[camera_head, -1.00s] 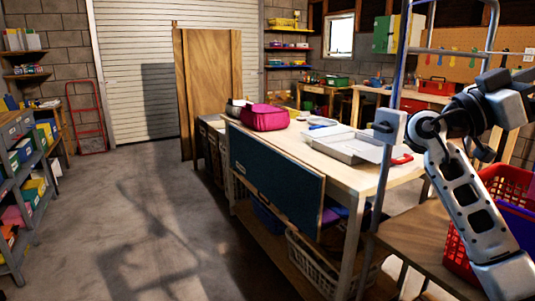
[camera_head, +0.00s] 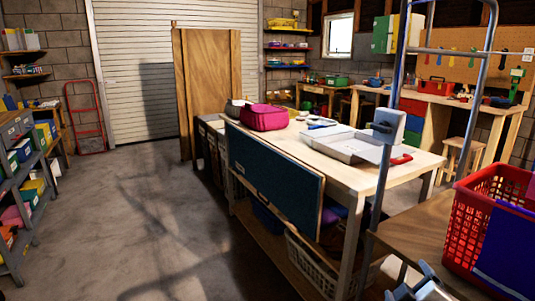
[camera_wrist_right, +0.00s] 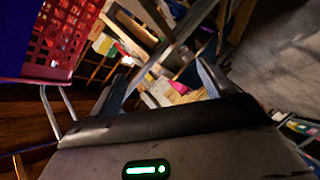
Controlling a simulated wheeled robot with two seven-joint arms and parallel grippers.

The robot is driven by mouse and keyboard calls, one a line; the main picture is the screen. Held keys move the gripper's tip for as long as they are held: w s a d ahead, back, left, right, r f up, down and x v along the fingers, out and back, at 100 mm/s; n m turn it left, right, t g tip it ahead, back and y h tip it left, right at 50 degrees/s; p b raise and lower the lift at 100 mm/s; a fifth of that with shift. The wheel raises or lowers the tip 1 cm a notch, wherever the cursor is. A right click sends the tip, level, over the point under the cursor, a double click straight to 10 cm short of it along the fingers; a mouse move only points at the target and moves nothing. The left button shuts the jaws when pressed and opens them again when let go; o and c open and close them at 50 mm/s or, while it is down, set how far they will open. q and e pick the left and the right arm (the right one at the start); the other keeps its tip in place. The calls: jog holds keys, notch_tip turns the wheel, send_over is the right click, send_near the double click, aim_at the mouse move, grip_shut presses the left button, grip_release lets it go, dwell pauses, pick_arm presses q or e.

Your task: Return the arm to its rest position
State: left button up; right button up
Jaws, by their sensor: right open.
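My right gripper (camera_head: 410,283) shows at the bottom edge of the head view, with only its fingertips in the picture. It is in front of the wooden side table and low beside it. In the right wrist view its two fingers (camera_wrist_right: 160,86) stand apart at left and right, with nothing held between them. Most of my right arm is out of the head view. My left gripper is not in view.
A red basket (camera_head: 474,222) with a blue panel stands on the wooden side table (camera_head: 415,232) at right. A metal frame post (camera_head: 380,180) rises beside it. The workbench (camera_head: 385,178) carries a grey tray (camera_head: 345,150) and pink bag (camera_head: 264,117). Floor at left is clear.

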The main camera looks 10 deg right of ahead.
jog(key=s+a+f+n+g+y, duration=0.1)
jog(key=s+a+f+g+y, duration=0.1)
jog(key=s+a+f+y, duration=0.55)
jog(key=s+a+f+g+y, duration=0.2)
jog(key=s+a+f, duration=0.2)
jog(key=s+a, duration=0.6)
jog(key=a+r+m+t, duration=0.2)
jog(key=a+m, duration=0.2)
jog(key=m, duration=0.2)
pick_arm(q)
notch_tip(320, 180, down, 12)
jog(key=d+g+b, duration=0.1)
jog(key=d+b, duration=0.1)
jog(key=b, duration=0.9)
pick_arm(e)
notch_tip(320, 180, down, 12)
jog(key=a+n+g, duration=0.1)
jog(key=a+g, duration=0.1)
pick_arm(q)
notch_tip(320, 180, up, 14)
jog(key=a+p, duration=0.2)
jog(key=p, duration=1.3)
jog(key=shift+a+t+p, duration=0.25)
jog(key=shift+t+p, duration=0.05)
jog(key=shift+p, duration=0.1)
pick_arm(e)
notch_tip(320, 180, up, 14)
jog(key=d+t, duration=0.1)
jog(key=d, duration=0.1)
jog(key=shift+s+d, duration=0.25)
